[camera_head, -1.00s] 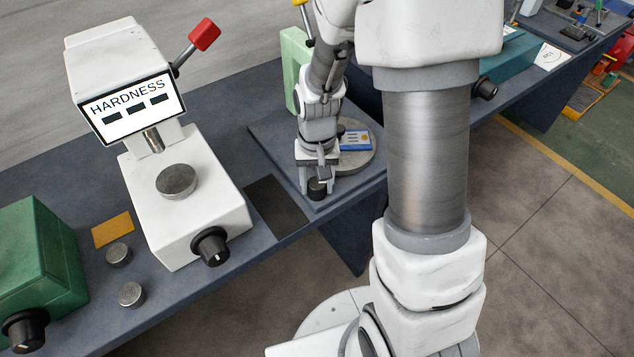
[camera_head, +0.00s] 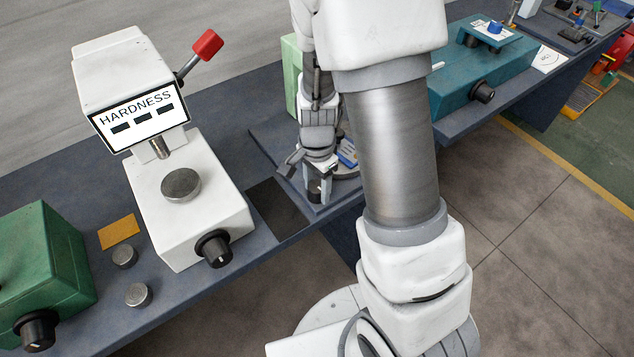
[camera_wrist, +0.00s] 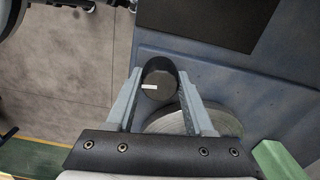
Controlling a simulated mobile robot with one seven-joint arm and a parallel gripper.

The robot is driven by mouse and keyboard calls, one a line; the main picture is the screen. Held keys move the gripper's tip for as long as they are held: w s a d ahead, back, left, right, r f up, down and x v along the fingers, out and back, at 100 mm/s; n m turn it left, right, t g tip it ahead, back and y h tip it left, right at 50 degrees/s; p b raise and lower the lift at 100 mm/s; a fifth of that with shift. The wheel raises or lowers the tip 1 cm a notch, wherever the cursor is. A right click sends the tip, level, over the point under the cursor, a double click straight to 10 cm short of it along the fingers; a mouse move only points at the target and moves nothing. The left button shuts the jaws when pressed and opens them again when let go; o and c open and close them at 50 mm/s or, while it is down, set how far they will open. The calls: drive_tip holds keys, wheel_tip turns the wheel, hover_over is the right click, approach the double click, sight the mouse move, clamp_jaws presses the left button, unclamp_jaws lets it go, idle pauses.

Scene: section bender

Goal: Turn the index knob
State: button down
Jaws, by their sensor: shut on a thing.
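The index knob is a dark round knob (camera_wrist: 163,92) with a white pointer line, seen from above in the wrist view. The line points to the left there. My gripper (camera_wrist: 159,84) has one finger on each side of the knob and is shut on it. In the head view my gripper (camera_head: 318,190) is low at the front corner of a blue-grey base plate (camera_head: 264,141), and the knob is mostly hidden between the fingers. A round grey disc (camera_wrist: 172,121) lies just behind the knob, partly covered by my gripper.
A pale green upright (camera_head: 291,62) stands behind my wrist. A white hardness tester (camera_head: 190,215) with a black knob and red-tipped lever is to the left. A teal machine (camera_head: 475,70) is to the right. A dark mat (camera_head: 277,207) lies flat beside the plate.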

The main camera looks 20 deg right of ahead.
sight(317, 186)
drive_tip(key=shift+r+m, duration=0.1)
drive_tip(key=shift+m, duration=0.6)
drive_tip(key=shift+p, duration=0.3)
drive_tip(key=shift+c, duration=1.4)
unclamp_jaws()
wheel_tip(317, 186, up, 17)
drive_tip(key=p, duration=0.3)
drive_tip(key=shift+r, duration=0.15)
